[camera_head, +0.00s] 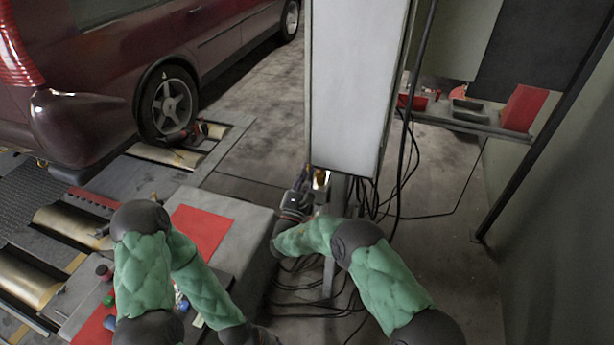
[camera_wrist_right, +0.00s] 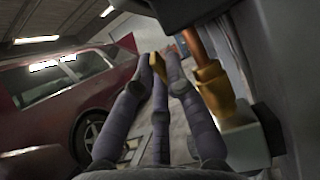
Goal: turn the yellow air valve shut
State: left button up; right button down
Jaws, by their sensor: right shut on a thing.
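The yellow air valve (camera_head: 320,179) is under the lower end of the white cabinet. My right gripper (camera_head: 307,180) reaches up to it from below left. In the right wrist view, the fingers of the right gripper (camera_wrist_right: 160,62) are closed around the narrow yellow handle (camera_wrist_right: 156,66). The brass-coloured valve body (camera_wrist_right: 213,88) and a copper pipe (camera_wrist_right: 194,45) show just to the right of the fingers. The handle's exact angle is hard to tell, as the fingers cover part of it.
The white cabinet (camera_head: 358,85) stands on a post, with black cables (camera_head: 400,150) hanging beside it. A grey bench (camera_head: 245,225) with a red mat (camera_head: 201,231) stands to the left. A dark red car (camera_head: 215,45) is behind it on rollers. Floor at right is mostly clear.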

jog(key=shift+s+a+f+t+h, duration=0.1)
jog(key=shift+s+f+t+h, duration=0.25)
jog(key=shift+t, duration=0.55)
jog(key=c, duration=1.2)
grip_release()
jog(key=shift+c, duration=0.2)
jog(key=v, duration=1.2)
